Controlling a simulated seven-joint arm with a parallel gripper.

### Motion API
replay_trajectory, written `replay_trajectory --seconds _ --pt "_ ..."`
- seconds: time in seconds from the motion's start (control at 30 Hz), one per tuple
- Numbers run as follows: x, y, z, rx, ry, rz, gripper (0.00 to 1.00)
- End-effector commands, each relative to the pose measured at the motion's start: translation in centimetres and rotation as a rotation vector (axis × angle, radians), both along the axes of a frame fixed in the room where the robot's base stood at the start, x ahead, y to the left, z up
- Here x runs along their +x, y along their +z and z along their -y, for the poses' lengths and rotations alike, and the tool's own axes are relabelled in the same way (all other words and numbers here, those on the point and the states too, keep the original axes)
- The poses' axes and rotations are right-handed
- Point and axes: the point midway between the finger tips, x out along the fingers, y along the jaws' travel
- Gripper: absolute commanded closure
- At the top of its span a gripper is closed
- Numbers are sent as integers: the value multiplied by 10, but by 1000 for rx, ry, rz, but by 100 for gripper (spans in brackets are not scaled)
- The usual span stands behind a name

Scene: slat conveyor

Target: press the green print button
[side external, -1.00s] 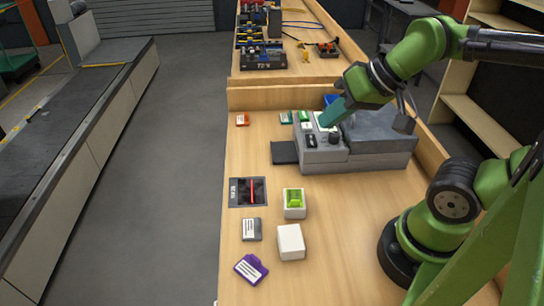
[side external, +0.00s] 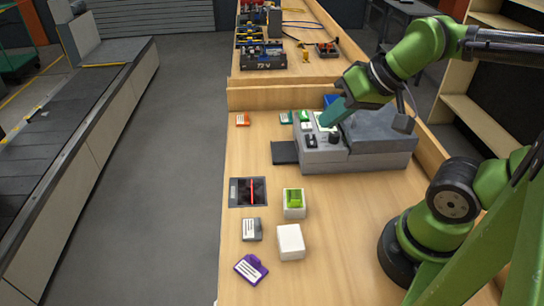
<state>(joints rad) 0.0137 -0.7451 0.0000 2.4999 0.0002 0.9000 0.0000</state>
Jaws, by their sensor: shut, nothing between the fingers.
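A grey label machine (side external: 365,145) stands on the wooden bench, with a control panel on its left end. A small green button (side external: 304,116) sits at the far left of that panel, above a pale key and dark keys. My gripper (side external: 325,121) points down and left over the panel, its teal fingers shut with nothing between them. Its tips are at or just above the pale screen, to the right of the green button. I cannot tell whether they touch the panel. The fingers hide part of the screen.
A white box with a green top (side external: 294,203), a plain white box (side external: 290,242), a dark scanner plate (side external: 248,192), and grey (side external: 252,230), purple (side external: 251,268) and orange (side external: 243,119) tags lie on the bench. A wooden ledge (side external: 285,98) runs behind the machine.

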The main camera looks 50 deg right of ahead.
Motion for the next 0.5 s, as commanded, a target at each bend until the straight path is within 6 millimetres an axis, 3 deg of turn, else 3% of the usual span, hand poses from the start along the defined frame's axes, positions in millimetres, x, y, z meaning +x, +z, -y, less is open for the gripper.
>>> replay_trajectory --seconds 0.17,0.5 --pt "15 -17 24 25 -109 -93 100" --pt "87 -41 99 390 -565 -278 100"
